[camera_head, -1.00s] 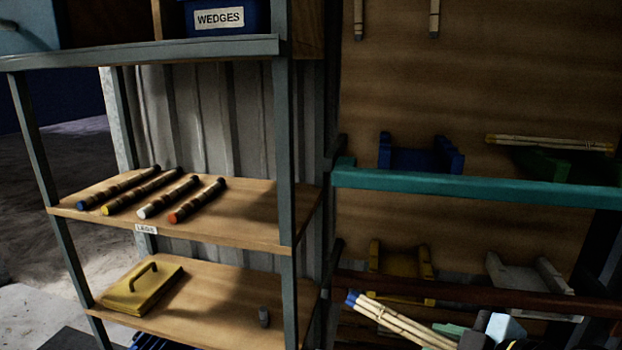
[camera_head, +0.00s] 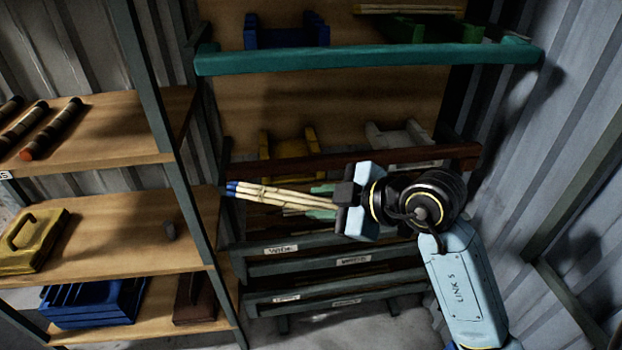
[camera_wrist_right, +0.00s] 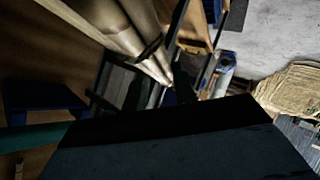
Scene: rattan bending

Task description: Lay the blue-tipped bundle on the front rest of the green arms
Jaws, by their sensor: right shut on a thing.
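The blue-tipped bundle (camera_head: 275,195) is several pale rattan canes, tied together, with blue ends pointing left in the head view. My right gripper (camera_head: 338,204) is shut on it and holds it roughly level in front of the rack. In the right wrist view the bundle (camera_wrist_right: 128,28) shows close up at the top. The green arms (camera_head: 436,29) stand at the top right of the rack, behind the teal bar, above and to the right of the held bundle. A cane bundle (camera_head: 408,9) lies at their back. My left gripper is not in view.
The teal bar (camera_head: 370,59) and brown bar (camera_head: 350,158) cross the rack front. Blue arms (camera_head: 287,33), yellow arms (camera_head: 287,147) and white arms (camera_head: 400,137) stand behind them. A shelf unit (camera_head: 165,120) stands left, a corrugated wall (camera_head: 560,120) right.

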